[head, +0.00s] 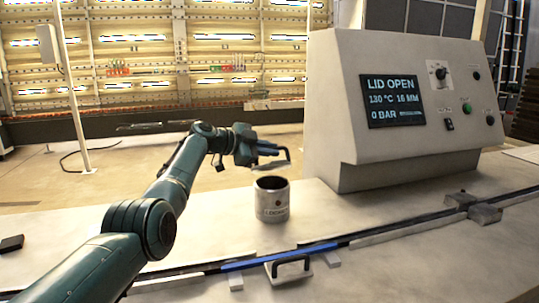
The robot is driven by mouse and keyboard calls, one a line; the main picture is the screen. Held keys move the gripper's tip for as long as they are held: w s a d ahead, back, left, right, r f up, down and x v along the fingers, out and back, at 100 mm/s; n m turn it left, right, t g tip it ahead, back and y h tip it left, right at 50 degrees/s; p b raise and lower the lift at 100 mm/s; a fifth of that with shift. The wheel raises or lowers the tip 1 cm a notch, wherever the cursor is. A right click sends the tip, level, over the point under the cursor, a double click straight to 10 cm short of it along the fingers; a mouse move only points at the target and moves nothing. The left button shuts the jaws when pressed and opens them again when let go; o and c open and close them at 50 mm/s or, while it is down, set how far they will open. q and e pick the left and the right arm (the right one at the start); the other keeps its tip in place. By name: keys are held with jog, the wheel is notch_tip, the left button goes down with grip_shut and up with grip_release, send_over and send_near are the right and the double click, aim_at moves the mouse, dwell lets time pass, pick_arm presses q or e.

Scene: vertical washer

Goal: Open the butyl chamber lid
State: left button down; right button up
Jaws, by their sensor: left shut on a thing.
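My left gripper (257,153) is above the pale cylindrical pot (272,210), over the bench. It is shut on a pale, flat, lid-like piece (272,164), seen nearly edge-on and small. The piece is apart from the pot. The pot stands upright, its top open and its inside dark. Lettering on its front is too small to read surely. The console screen (391,100) reads "LID OPEN", 130 °C, 16 MM and 0 BAR. My right gripper is not in view.
The pale control console (335,110), with a knob and buttons, stands behind and right of the pot. A dark rail with a blue strip (280,257) crosses the bench in front. A small black block (11,243) lies left.

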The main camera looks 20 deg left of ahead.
pick_arm(q)
jog(key=shift+w+a, duration=0.15)
dwell(0.3)
jog(key=c, duration=1.5)
grip_release()
jog(key=shift+b+v, duration=0.5)
jog(key=shift+v, duration=0.4)
jog(key=shift+b+v, duration=0.9)
jog(key=shift+v, duration=4.75)
